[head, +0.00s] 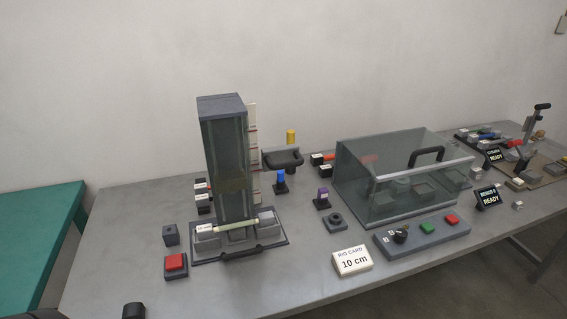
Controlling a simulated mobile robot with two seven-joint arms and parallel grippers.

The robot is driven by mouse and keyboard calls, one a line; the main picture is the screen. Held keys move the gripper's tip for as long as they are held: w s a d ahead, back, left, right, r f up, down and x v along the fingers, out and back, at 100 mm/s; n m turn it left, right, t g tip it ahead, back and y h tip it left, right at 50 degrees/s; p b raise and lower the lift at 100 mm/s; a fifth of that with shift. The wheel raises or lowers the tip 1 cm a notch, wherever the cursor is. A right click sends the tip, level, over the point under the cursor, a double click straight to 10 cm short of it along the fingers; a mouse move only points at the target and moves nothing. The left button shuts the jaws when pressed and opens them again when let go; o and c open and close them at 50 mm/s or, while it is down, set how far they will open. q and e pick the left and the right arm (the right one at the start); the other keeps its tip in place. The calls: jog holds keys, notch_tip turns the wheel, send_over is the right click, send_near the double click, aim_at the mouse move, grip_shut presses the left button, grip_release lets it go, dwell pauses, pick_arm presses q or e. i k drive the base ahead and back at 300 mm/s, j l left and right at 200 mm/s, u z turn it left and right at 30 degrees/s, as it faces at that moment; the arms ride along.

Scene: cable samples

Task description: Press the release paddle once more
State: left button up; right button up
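A red square press pad (175,262) on a dark base sits at the left front of the table, beside the tall tower (228,160); it looks like the release paddle. I cannot tell whether it is pressed down. Nothing touches its top. The tower stands on a dark base plate, with a pale bar-shaped sample (230,227) lying across the blocks at its foot. Dark parts at the bottom left edge, one of them at the table's front, seem to be my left arm or gripper; the fingers cannot be made out. My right gripper is not in view.
A small dark block (170,234) stands just behind the red pad. The table's front left is mostly clear.

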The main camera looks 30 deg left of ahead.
aim_at(175, 261)
jog(key=u, duration=1.4)
